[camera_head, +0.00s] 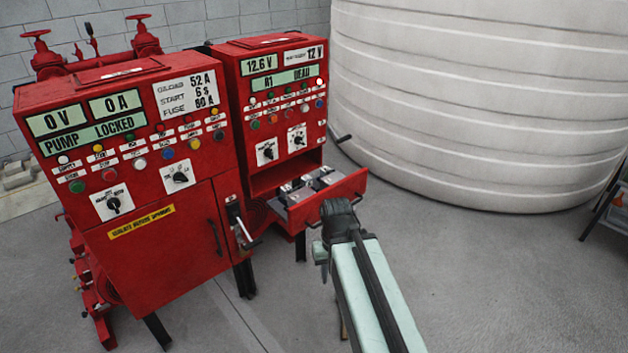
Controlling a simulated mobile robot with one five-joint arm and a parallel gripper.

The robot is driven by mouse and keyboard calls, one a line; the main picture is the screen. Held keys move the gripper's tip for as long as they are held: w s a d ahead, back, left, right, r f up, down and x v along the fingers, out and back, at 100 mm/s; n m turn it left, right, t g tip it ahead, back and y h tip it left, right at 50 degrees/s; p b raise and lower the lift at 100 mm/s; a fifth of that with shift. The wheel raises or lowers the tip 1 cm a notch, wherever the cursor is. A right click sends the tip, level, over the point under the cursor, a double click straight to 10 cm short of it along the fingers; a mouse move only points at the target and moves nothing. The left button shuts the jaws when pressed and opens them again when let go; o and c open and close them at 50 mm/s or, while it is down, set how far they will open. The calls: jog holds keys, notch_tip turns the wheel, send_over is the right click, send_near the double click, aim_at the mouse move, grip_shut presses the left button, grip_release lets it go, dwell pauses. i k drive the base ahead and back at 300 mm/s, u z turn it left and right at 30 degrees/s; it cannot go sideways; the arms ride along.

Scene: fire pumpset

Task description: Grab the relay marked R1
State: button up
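An open red drawer (352,186) sticks out from the lower front of the right red cabinet (240,100). Several small grey and black blocks (326,179) sit in it, and they look like relays. Their markings are too small to read, so I cannot tell which is R1. My gripper (338,208) is dark and lies at the drawer's front right side in the picture. It partly hides the drawer's front edge. I cannot see its fingers clearly, nor anything held in it.
A left red cabinet (160,240) with a "PUMP LOCKED" display stands beside the right one. A lever (240,230) juts out between them. A large white ribbed tank (480,100) stands behind at the right. The grey floor (500,270) at the right front is clear.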

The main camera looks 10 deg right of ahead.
aim_at(285, 190)
jog(key=u, duration=3.25)
jog(key=k, duration=0.8)
jog(key=z, duration=1.2)
jog(key=i, duration=1)
jog(key=u, duration=0.05)
